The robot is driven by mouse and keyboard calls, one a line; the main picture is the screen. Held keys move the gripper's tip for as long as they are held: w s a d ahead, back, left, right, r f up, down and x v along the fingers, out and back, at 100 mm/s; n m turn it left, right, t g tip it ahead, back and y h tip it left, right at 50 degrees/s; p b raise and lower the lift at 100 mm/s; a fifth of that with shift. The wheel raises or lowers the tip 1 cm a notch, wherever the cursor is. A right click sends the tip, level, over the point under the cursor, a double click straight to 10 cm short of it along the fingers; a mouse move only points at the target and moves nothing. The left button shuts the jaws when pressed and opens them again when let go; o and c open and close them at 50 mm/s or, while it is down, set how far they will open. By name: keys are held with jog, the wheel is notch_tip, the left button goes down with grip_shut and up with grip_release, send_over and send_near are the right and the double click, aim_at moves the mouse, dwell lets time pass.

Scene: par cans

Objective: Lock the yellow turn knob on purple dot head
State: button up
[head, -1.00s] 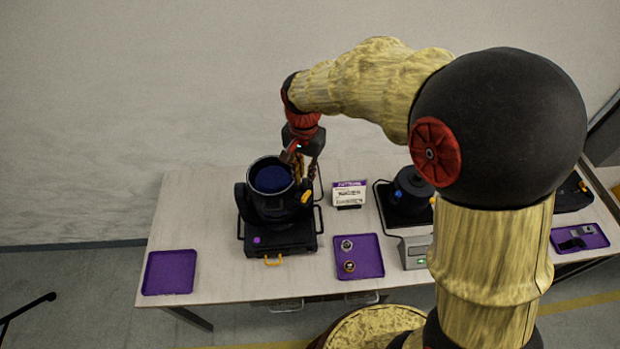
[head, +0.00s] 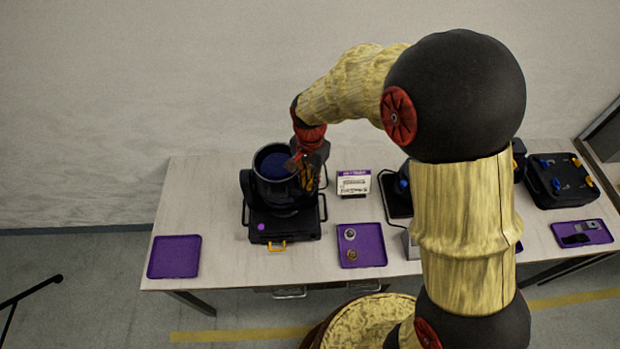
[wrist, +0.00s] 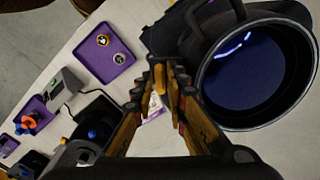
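The purple dot head is a black par can (head: 262,195) with a dark blue lens facing up, on a black base with a purple dot (head: 261,226). Its lens rim fills the right of the wrist view (wrist: 297,105). My gripper (head: 308,180) points down at the can's right side. In the wrist view its ridged fingers (wrist: 168,78) converge closely, with a small yellow piece, seemingly the turn knob (wrist: 157,80), between or just beyond their tips. The fingers hide most of the knob. I cannot tell whether they touch it.
A purple tray (head: 374,259) with two small round parts and a white sign (head: 354,183) stand right of the can. An empty purple tray (head: 174,257) lies left. More black equipment (head: 562,180) stands far right.

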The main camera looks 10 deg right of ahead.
grip_shut()
dwell(0.3)
jog(key=shift+n, duration=0.3)
jog(key=n, duration=0.3)
jog(key=shift+w+n, duration=0.1)
jog(key=shift+n, duration=0.2)
jog(key=n, duration=0.4)
jog(key=shift+n, duration=0.3)
jog(key=n, duration=0.4)
jog(key=shift+r, duration=0.1)
jog(key=shift+n, duration=2.5)
